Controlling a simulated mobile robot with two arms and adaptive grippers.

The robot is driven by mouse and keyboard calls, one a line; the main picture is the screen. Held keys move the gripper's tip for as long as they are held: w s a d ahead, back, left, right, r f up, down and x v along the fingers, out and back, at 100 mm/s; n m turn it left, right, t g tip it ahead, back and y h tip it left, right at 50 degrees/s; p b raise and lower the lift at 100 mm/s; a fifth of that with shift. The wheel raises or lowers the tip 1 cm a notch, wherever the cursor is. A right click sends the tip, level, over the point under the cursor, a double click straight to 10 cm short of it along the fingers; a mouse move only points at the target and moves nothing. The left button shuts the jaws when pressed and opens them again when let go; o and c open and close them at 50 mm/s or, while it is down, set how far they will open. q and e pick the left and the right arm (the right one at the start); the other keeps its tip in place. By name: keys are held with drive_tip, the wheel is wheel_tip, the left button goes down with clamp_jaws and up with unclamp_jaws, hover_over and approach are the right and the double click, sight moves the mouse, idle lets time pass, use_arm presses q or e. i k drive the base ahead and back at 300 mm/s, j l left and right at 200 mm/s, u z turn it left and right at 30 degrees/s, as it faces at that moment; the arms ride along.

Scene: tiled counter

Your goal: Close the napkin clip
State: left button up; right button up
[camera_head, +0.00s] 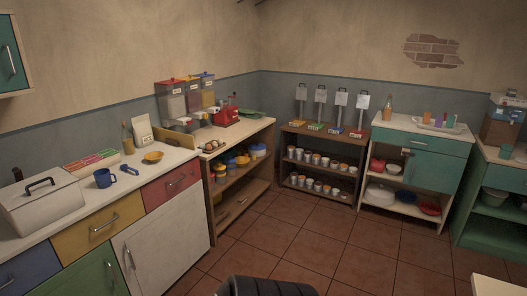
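I cannot clearly make out a napkin clip in the head view. A small blue item (129,169) lies on the left counter, just right of a blue mug (104,178). It could be a clip, but it is too small to tell its kind or whether it is open. Neither my left nor my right gripper can be made out.
Dispensers (172,100) stand farther back. The tiled floor (300,245) in the middle is clear.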

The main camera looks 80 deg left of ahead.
sight(18, 173)
drive_tip(key=k+j+u, duration=0.1)
drive_tip(key=u, duration=2.05)
drive_tip(key=j+u, duration=0.2)
drive_tip(key=u, duration=0.25)
drive_tip(key=i+j+u, duration=0.15)
drive_tip(key=u, duration=0.3)
drive_tip(key=i+j+u, duration=0.15)
drive_tip(key=u, duration=0.3)
drive_tip(key=i+j+u, duration=0.1)
drive_tip(key=u, duration=0.4)
drive_tip(key=i+j+u, duration=0.1)
drive_tip(key=i+u, duration=0.25)
drive_tip(key=i, duration=0.55)
drive_tip(key=j+z, duration=0.5)
drive_tip(key=j, duration=0.8)
drive_tip(key=k, duration=0.05)
